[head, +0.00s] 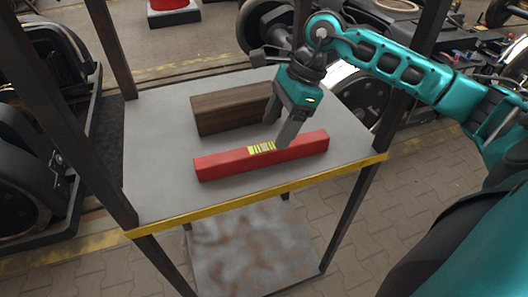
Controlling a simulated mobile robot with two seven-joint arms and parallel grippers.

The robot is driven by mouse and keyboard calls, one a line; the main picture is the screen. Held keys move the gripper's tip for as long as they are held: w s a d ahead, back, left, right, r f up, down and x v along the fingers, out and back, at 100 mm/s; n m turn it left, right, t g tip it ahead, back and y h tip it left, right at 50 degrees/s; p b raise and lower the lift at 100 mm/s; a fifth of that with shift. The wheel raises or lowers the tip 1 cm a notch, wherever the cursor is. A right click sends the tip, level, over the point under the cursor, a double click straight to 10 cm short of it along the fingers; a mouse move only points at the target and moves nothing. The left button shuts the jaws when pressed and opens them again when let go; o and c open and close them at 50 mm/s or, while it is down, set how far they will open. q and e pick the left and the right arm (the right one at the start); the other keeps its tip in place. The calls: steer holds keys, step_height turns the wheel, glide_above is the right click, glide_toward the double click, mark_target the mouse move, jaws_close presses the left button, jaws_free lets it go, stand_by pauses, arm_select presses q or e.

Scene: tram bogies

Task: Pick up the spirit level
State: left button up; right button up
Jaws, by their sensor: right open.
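The spirit level (225,163) is a long red bar with a yellow marked window at its middle. It lies on the grey top of a metal stand (155,185), near the yellow front edge. My right gripper (276,136) is open and points down at the middle of the level. My left gripper is not in view.
A dark brown wooden block (228,109) lies behind the level on the same top. Dark posts rise at the stand's corners. A lower shelf (255,245) sits beneath. Dark wheel machinery (40,130) stands at the left. The top's left part is clear.

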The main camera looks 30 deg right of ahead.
mark_target(265, 147)
steer(key=x, duration=0.7)
steer(key=shift+w+f+p, duration=0.1)
steer(key=shift+w+p, duration=0.2)
steer(key=shift+c, duration=0.4)
jaws_close()
